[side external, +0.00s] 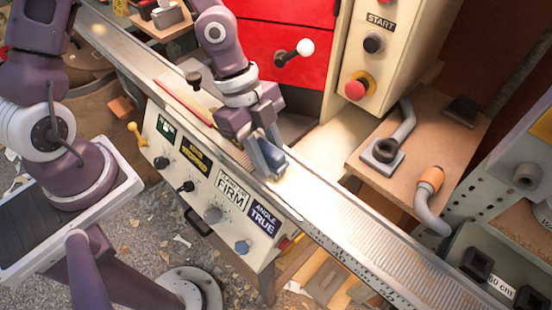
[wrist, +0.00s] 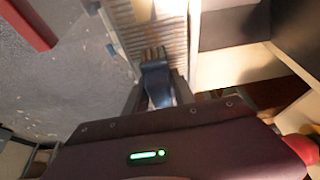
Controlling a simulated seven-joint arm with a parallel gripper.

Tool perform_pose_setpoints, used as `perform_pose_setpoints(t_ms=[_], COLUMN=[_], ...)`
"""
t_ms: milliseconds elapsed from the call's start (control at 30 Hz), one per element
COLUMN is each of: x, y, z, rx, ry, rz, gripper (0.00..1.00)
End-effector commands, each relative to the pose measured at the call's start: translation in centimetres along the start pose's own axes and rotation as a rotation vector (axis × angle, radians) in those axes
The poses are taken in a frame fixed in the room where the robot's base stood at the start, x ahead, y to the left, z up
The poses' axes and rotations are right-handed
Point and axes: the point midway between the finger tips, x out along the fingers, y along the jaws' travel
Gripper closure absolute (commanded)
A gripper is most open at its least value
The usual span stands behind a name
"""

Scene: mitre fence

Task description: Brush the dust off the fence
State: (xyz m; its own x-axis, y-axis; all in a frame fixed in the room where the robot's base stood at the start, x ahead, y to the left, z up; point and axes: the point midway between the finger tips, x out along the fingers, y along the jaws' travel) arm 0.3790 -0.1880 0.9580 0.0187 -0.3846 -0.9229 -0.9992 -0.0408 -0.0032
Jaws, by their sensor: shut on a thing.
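My gripper (side external: 270,168) is low over the long metal fence (side external: 345,228), pointing down. It is shut on a blue brush (side external: 277,158). In the wrist view the blue brush (wrist: 156,84) sits between my fingers (wrist: 157,98), its brown bristles pointing away over the ribbed metal of the fence (wrist: 160,38). I cannot tell whether the bristles touch the surface. The fence runs from upper left to lower right in the side view. A bright glare lies on it just right of my gripper. I cannot make out the dust clearly.
A control panel (side external: 215,185) with knobs and labels fronts the fence. A red cabinet (side external: 285,50) and a cream start-button box (side external: 385,60) stand behind. A wooden board (side external: 425,150) with a pipe fitting lies to the right. The fence's lower right stretch looks clear.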

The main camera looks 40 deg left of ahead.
Motion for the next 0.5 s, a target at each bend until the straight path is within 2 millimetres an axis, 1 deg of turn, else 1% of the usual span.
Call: perform_pose_setpoints(t_ms=[67,100,133,333,400,500], x=[-0.1,-0.1,0.0,0.9,1.1,1.2], y=[-0.6,-0.8,-0.8,-0.9,-0.9,-0.9], z=[0.2,0.1,-0.2,-2.8,-3.4,-3.7], rx=[-0.005,-0.004,-0.002,0.002,0.000,-0.003], ry=[-0.003,-0.003,-0.003,-0.002,-0.002,-0.002], rz=[0.001,0.002,0.002,0.001,0.001,0.000], gripper=[1.00,0.96,1.00,1.00,1.00,1.00])
